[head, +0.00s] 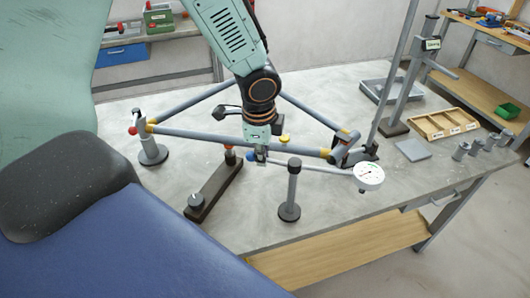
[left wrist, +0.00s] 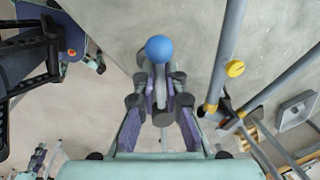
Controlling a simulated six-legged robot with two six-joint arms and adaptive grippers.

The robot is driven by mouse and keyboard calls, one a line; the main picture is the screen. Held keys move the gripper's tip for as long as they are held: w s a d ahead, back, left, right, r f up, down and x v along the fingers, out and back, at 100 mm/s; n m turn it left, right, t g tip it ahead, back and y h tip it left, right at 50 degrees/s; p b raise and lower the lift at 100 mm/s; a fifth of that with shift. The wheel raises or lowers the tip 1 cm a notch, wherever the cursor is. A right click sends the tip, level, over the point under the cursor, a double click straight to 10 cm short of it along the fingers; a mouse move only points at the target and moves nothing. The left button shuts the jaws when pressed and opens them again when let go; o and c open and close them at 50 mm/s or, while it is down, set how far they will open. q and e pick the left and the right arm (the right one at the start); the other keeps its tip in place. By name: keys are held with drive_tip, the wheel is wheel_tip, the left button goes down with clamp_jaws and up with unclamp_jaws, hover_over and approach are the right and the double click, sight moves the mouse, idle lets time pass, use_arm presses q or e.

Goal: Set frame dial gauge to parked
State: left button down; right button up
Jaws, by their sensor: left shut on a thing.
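The frame dial gauge (head: 368,176) has a white round face with a green mark. It sits at the right end of a thin grey arm (head: 325,168) that passes by the top of an upright grey post (head: 293,180). A blue ball knob (left wrist: 159,48) marks the lever end in the left wrist view. My left gripper (head: 259,158) points down at the arm's left end by the blue knob. In the left wrist view its fingers (left wrist: 160,92) are shut on the grey handle below the knob. My right gripper is not in view.
A grey tubular frame (head: 210,134) with yellow joints spans the grey bench (head: 250,228). A dark clamp base (head: 215,187) stands left of the post. A wooden tray (head: 443,124), a grey plate (head: 412,149) and several grey cylinders (head: 478,146) are at the right.

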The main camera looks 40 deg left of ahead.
use_arm(q)
drive_tip(key=shift+w+r, duration=0.1)
drive_tip(key=shift+w, duration=0.05)
drive_tip(key=c, duration=1.8)
unclamp_jaws()
drive_tip(key=o, duration=0.4)
drive_tip(key=shift+a, duration=0.15)
drive_tip(key=shift+r, duration=0.15)
wheel_tip(320, 180, up, 11)
drive_tip(key=s, duration=0.2)
drive_tip(key=shift+d+r, duration=0.2)
drive_tip(key=shift+d, duration=0.25)
